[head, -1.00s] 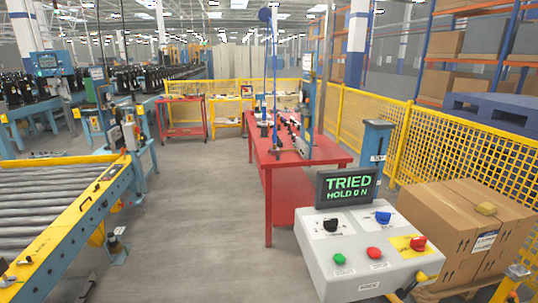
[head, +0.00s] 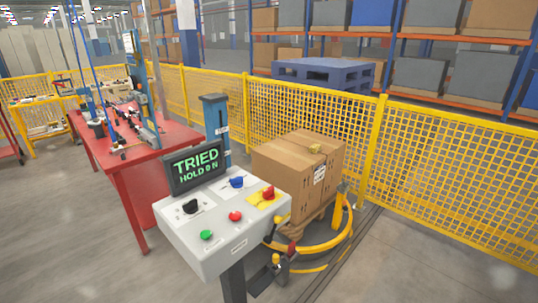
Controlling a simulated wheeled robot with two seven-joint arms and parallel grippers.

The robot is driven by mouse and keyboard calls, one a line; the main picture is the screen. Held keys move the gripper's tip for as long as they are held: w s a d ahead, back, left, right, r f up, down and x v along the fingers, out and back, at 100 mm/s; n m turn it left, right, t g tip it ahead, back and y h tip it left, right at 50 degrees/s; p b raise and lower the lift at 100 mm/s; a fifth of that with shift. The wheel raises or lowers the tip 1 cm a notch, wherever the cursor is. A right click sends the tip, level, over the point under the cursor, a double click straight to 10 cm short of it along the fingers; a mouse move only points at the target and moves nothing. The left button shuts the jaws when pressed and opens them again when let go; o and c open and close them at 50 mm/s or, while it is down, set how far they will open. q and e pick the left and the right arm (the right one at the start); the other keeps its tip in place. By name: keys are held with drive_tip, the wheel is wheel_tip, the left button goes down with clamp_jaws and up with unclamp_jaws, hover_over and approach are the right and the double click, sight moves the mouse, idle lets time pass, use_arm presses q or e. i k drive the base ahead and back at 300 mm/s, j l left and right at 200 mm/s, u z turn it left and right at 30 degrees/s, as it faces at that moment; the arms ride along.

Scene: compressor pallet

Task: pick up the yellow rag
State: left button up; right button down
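Neither of my grippers shows in the head view, and nothing of my arms is seen near the rag.
A grey control panel (head: 222,228) with a lit screen stands in front of the box. A red table (head: 140,165) with tools is at left. A yellow mesh fence (head: 450,150) runs behind the box.

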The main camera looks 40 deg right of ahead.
sight(315, 148)
drive_tip(key=z, duration=1.65)
drive_tip(key=i+l+z, duration=0.2)
drive_tip(key=i, duration=1)
drive_tip(key=i+z, duration=0.2)
drive_tip(key=i, duration=0.95)
drive_tip(key=i+j+z, duration=0.15)
drive_tip(key=i, duration=1.05)
